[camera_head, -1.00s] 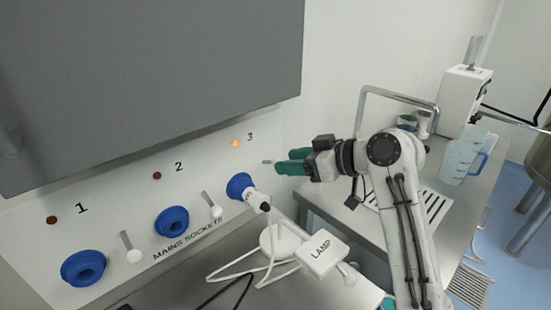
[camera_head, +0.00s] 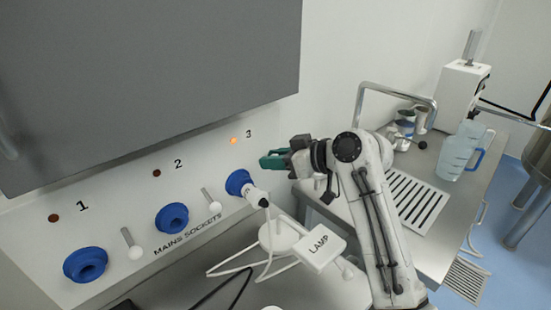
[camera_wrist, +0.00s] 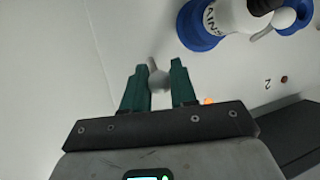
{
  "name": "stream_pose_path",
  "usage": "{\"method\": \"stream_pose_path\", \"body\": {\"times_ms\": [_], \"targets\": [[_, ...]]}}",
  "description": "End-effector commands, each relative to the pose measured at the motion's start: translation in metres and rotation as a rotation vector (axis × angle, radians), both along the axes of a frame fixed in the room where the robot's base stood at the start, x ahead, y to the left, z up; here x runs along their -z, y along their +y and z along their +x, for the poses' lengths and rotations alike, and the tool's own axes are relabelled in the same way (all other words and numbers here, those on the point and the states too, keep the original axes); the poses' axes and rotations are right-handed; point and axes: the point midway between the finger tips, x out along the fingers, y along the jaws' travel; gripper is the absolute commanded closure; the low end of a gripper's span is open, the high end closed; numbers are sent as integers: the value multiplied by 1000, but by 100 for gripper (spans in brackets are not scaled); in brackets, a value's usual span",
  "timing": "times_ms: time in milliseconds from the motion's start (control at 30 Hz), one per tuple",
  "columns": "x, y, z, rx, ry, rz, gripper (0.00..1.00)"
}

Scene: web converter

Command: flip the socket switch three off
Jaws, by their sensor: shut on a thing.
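The mains socket panel has blue sockets numbered 1 to 3. Socket three (camera_head: 236,186) holds a white plug, and its indicator light (camera_head: 234,141) glows orange. My gripper (camera_head: 266,162) is at the right of socket three, close to the panel, and its green fingers hide switch three in the head view. In the wrist view, the grey-white switch three lever (camera_wrist: 159,80) lies between the two fingertips of my gripper (camera_wrist: 161,72). The fingers are shut on it. Socket three also shows in the wrist view (camera_wrist: 196,27).
Switch one (camera_head: 132,245) and switch two (camera_head: 211,199) stand out from the panel; lights one and two are dark. A white box marked LAMP (camera_head: 320,248) with loose cables lies below. A grey cabinet (camera_head: 150,80) overhangs the panel. A steel table (camera_head: 445,240) with a jug (camera_head: 461,150) stands right.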

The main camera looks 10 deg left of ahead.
Motion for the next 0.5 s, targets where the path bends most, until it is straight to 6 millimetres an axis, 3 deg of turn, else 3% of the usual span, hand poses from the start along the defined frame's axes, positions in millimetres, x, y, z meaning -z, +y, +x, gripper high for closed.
{"method": "stream_pose_path", "body": {"times_ms": [200,500], "targets": [[0,0,0,1,-1,1,99],[3,-1,0,1,-11,14,100]]}}
